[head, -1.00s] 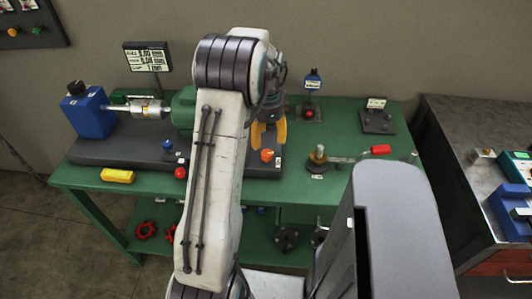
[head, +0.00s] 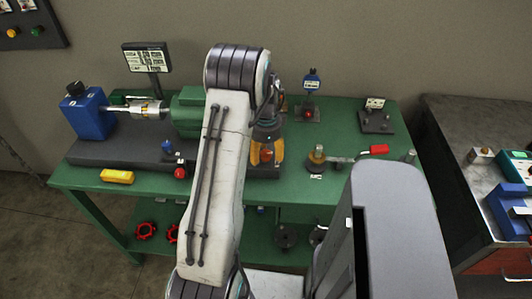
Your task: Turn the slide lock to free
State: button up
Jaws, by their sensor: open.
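An orange knob (head: 266,155) at the right end of the dark machine base appears to be the slide lock. It is partly hidden by my gripper. My gripper (head: 266,158) points down over this knob, with its yellow-orange fingers open and seemingly on either side of it. I cannot tell whether the fingers touch the knob. The knob's label and its turned position are not readable here.
The dark base (head: 120,151) carries a blue block (head: 85,112) and a green housing (head: 188,112). A red ball knob (head: 181,173) is on its front side. A red-handled lever (head: 378,150) lies to the right. The green bench (head: 340,125) has bare areas.

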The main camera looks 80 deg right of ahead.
jog(key=shift+c, duration=0.3)
grip_shut()
dwell(0.4)
jog(key=shift+f+n, duration=0.1)
jog(key=shift+n, duration=0.2)
jog(key=n+b, duration=0.1)
jog(key=n, duration=0.2)
jog(key=shift+b, duration=0.35)
jog(key=n+b, duration=0.1)
jog(key=n, duration=0.4)
jog(key=n+b, duration=0.1)
jog(key=n, duration=0.3)
jog(key=shift+n, duration=0.3)
jog(key=n, duration=0.4)
jog(key=shift+n, duration=0.3)
